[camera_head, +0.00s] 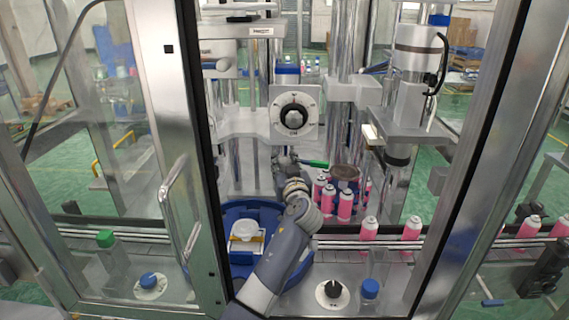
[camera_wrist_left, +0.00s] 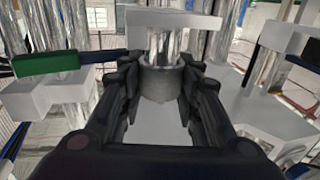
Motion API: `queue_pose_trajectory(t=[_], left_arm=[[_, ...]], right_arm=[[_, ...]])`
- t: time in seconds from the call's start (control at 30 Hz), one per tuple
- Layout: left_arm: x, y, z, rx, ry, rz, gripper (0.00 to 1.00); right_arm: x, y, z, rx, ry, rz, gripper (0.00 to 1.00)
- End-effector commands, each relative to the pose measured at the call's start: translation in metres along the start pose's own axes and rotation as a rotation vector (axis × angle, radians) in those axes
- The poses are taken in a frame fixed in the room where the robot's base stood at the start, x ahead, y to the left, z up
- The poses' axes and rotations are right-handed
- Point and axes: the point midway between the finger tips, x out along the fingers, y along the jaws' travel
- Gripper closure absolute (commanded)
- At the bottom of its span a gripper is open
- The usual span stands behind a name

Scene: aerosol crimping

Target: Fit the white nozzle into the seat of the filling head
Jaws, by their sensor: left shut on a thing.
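My left arm reaches through the open door of the machine in the head view. Its gripper (camera_head: 287,163) is at the filling station, below the panel with the round dial. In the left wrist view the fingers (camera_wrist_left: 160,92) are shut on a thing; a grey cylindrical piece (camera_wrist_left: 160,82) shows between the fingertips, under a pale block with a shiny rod. A pale surface (camera_wrist_left: 160,127) shows between the fingers nearer the camera. I cannot tell clearly which part is the white nozzle and which is the filling head's seat. My right gripper is not in view.
A green handle (camera_head: 313,163) is close beside my left gripper. Pink cans (camera_head: 344,205) stand to its right. A blue round tub (camera_head: 237,212) is left of my forearm. The door frame (camera_head: 165,150) and steel columns bound the space.

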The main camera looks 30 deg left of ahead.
Motion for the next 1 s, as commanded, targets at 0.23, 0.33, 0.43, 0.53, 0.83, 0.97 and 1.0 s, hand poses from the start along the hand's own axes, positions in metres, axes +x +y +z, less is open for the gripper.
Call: queue_pose_trajectory(t=[0.23, 0.33, 0.43, 0.53, 0.83, 0.97, 1.0], left_arm=[[0.0, 0.0, 0.005, 0.0, 0.0, 0.0, 0.96], [0.0, 0.0, 0.004, 0.0, -0.001, 0.0, 0.46], [0.0, 0.001, 0.005, 0.0, -0.002, 0.001, 0.45], [0.0, 0.001, 0.005, 0.0, -0.003, 0.002, 0.45], [-0.007, 0.002, 0.007, 0.0, -0.006, 0.003, 0.45], [-0.022, 0.001, 0.006, -0.002, -0.005, 0.003, 0.45], [-0.028, 0.001, 0.006, -0.002, -0.004, 0.002, 0.45]], right_arm=[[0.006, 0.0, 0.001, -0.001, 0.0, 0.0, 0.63], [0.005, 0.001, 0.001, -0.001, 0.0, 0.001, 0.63], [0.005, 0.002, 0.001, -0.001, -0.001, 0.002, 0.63], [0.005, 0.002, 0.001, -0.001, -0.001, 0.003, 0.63], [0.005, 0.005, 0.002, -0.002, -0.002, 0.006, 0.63], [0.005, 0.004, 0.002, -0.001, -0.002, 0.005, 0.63], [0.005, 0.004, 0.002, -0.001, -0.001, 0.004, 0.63]])
